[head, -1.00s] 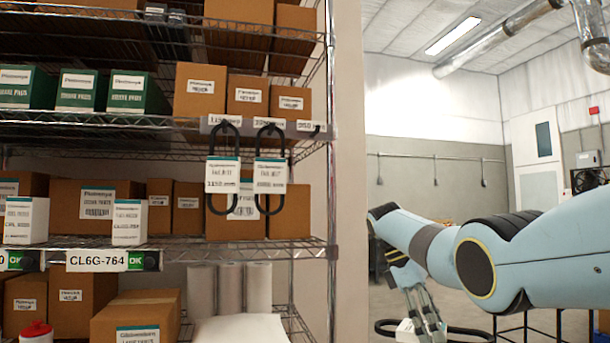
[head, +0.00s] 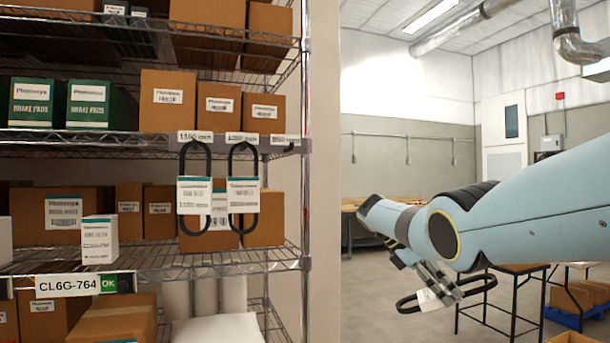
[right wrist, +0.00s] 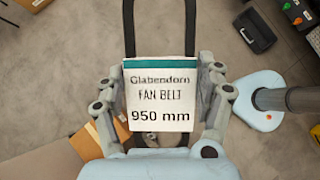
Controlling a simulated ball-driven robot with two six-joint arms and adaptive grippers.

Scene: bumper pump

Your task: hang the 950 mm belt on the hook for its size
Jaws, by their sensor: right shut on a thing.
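The 950 mm belt (head: 470,291) is a black loop with a white card sleeve. In the right wrist view its label (right wrist: 158,95) reads "Glabendorn FAN BELT 950 mm". My right gripper (head: 435,294) is shut on it, a finger at each side of the sleeve, and holds it in the air right of the shelf. Two other sleeved belts, a left one (head: 194,220) and a right one (head: 243,222), hang from the shelf edge. A third hook (head: 265,156) at the right end, under a size tag (head: 284,140), looks empty. My left gripper is out of view.
The wire shelf (head: 285,262) carries brown boxes (head: 265,113), green brake pad boxes (head: 87,102) and a small white box (head: 99,240). A post (head: 305,130) stands at its right end. Tables (head: 515,268) stand behind my right arm. Free air lies between shelf and gripper.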

